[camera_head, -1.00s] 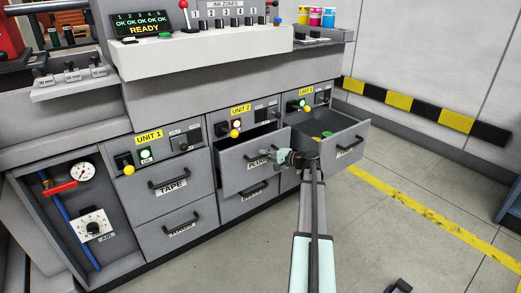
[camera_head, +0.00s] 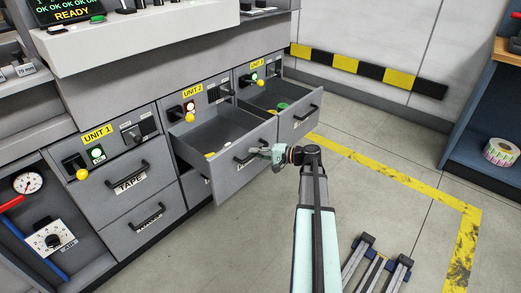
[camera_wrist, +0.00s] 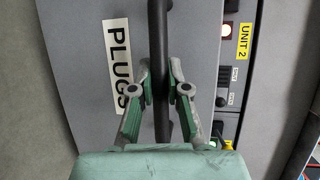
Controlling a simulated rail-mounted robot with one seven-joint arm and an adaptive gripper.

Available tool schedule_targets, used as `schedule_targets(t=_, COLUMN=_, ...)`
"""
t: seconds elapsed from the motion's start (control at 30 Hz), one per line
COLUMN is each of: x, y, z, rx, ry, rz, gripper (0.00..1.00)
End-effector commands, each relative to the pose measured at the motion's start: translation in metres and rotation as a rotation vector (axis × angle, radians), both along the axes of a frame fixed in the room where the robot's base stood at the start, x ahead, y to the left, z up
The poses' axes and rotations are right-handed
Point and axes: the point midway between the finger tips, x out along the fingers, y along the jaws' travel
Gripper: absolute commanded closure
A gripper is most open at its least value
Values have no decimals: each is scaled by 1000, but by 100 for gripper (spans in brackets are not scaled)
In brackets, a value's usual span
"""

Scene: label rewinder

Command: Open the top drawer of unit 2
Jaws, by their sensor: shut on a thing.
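The top drawer of unit 2 (camera_head: 228,178) stands pulled well out of the cabinet, with its inside showing and a few small items near its front. Its label reads PLUGS in the wrist view (camera_wrist: 118,65). The yellow UNIT 2 label (camera_head: 192,91) is on the panel above it. My gripper (camera_head: 268,152) is at the drawer's front. In the wrist view my gripper (camera_wrist: 161,92) has its green fingers on both sides of the dark bar handle (camera_wrist: 159,35), shut on it.
The top drawer under unit 3 (camera_head: 300,122) is also open, just right of this one, with a green item inside. Unit 1's TAPE drawer (camera_head: 127,184) is shut. A blue shelf (camera_head: 490,135) with a label roll stands at right.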

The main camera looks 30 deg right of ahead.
Motion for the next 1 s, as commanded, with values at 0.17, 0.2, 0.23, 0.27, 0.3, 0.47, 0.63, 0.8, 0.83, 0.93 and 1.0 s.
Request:
schedule_targets(t=0.17, x=0, y=1, z=0, rx=0, ry=0, rz=3, gripper=100)
schedule_targets(t=0.2, x=0, y=1, z=0, rx=0, ry=0, rz=3, gripper=100)
schedule_targets(t=0.23, x=0, y=1, z=0, rx=0, ry=0, rz=3, gripper=100)
schedule_targets(t=0.27, x=0, y=1, z=0, rx=0, ry=0, rz=3, gripper=100)
schedule_targets(t=0.3, x=0, y=1, z=0, rx=0, ry=0, rz=3, gripper=100)
schedule_targets(t=0.47, x=0, y=1, z=0, rx=0, ry=0, rz=2, gripper=59)
schedule_targets(t=0.63, x=0, y=1, z=0, rx=0, ry=0, rz=2, gripper=59)
schedule_targets(t=0.8, x=-3, y=-2, z=1, rx=0, ry=0, rz=0, gripper=59)
schedule_targets(t=0.83, x=-4, y=-3, z=1, rx=0, ry=0, rz=0, gripper=59)
schedule_targets(t=0.93, x=-12, y=-10, z=3, rx=0, ry=0, rz=-2, gripper=59)
schedule_targets(t=1.0, x=-20, y=-16, z=5, rx=0, ry=0, rz=-1, gripper=59)
